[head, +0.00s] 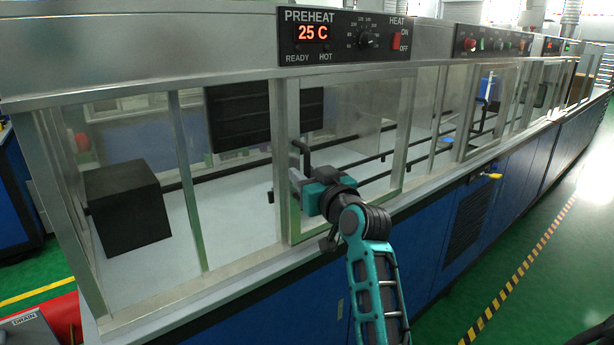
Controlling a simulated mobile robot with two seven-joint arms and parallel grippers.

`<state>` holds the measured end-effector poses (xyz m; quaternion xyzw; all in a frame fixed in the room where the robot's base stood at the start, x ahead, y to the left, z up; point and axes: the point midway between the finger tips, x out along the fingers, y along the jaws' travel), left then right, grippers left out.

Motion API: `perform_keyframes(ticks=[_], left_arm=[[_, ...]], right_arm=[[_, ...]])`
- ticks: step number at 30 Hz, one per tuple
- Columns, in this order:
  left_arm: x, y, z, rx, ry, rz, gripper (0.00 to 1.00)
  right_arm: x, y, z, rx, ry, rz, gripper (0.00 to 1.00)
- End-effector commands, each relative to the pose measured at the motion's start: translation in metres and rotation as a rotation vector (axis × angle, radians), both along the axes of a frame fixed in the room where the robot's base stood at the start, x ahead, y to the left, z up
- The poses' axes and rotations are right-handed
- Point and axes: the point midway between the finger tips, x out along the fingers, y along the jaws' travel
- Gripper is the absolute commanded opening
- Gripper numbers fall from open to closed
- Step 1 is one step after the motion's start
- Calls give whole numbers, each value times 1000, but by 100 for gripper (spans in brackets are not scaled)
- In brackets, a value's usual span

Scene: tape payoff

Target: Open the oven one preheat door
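The preheat door (352,108) is a clear pane in a metal frame, below the PREHEAT panel (345,36). It looks shut, in line with the front of the oven. My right gripper (297,181) is at the door's left frame post, about halfway down. A dark handle-like bar (306,156) shows just above the fingers. The fingers are small and partly hidden by the gripper body, so I cannot tell whether they are around the bar or only beside it. My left gripper is not in view.
The PREHEAT display reads 25 C. A dark block (127,207) and dark rails are inside the glass housing. Blue cabinets (440,240) run along below it, with a yellow handle (491,176) at right. Green floor (540,260) is clear at right.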

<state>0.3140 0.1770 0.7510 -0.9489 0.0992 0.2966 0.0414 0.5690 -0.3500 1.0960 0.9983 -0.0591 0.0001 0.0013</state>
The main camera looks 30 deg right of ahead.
Motion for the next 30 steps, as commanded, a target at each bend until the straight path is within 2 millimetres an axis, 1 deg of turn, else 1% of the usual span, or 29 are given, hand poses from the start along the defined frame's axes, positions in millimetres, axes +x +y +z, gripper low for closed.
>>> perform_keyframes(ticks=[2,13,26,30], left_arm=[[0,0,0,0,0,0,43],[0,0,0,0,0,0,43],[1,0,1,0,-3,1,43],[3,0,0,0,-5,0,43]], right_arm=[[0,0,0,0,0,0,35],[0,0,0,1,1,0,0],[0,0,0,0,1,0,0],[0,-6,-1,-1,1,-1,0]])
